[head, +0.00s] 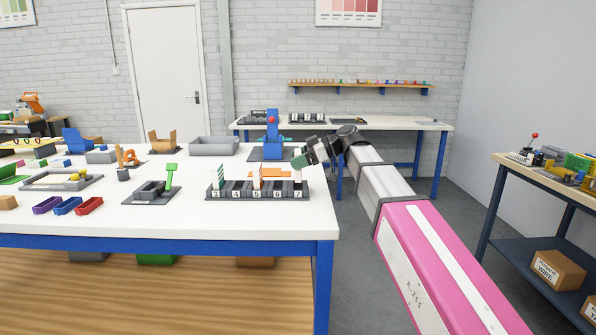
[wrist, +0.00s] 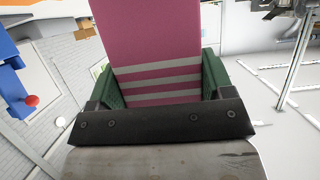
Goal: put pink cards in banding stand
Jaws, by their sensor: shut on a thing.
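My gripper (head: 301,158) is at the right end of the main table, above the right end of a dark numbered rack (head: 246,194). In the wrist view my gripper's green fingers (wrist: 170,90) are shut on the pink cards (wrist: 155,40), which have pale stripes across them. In the head view the held cards are too small to make out clearly. A blue stand with a red knob (head: 271,140), which may be the banding stand, is on a dark mat left of and behind my gripper. Its blue part and red knob (wrist: 31,100) show at the left of the wrist view.
The rack's slots bear numbers; a green striped card (head: 220,177) and an orange-and-white card (head: 257,177) stand in it. A grey tray (head: 214,146) and a cardboard box (head: 163,143) lie farther left. A second table (head: 400,124) stands behind. Table space in front of the rack is clear.

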